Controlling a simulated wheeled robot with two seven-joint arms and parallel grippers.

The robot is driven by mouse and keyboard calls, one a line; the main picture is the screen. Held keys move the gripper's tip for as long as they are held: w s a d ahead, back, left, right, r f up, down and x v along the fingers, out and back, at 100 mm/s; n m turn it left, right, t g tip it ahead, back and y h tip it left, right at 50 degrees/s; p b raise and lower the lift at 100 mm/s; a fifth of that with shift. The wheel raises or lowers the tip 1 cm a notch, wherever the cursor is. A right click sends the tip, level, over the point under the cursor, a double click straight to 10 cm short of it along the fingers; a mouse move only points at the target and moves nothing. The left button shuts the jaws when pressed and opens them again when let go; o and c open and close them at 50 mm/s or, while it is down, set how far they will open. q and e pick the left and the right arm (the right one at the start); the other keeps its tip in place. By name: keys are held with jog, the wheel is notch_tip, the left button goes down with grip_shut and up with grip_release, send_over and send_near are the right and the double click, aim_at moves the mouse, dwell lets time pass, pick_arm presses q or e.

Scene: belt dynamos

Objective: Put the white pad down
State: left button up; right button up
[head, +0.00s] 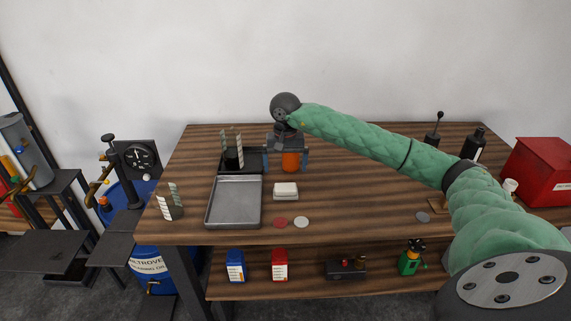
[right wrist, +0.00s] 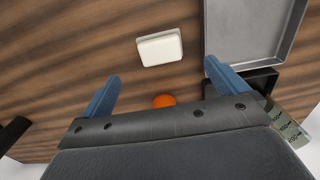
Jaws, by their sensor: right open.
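The white pad (head: 286,190), a small rounded block, lies flat on the wooden table just right of the metal tray. It also shows in the right wrist view (right wrist: 160,47), lying clear of the fingers. My right gripper (head: 285,168) is open, with its blue fingers spread and nothing held between them. It is just behind the pad in the head view and apart from it. My left gripper is not in view.
The empty grey tray (head: 234,224) is left of the pad. An orange object (head: 290,162) stands close to my right gripper. A red disc (head: 280,223) and a pale disc (head: 301,222) lie in front. A red box (head: 540,172) is far right. The table's middle is clear.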

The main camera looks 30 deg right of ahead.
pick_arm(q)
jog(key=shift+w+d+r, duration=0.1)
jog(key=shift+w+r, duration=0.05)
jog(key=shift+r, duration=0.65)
pick_arm(e)
jog(key=shift+r, duration=0.8)
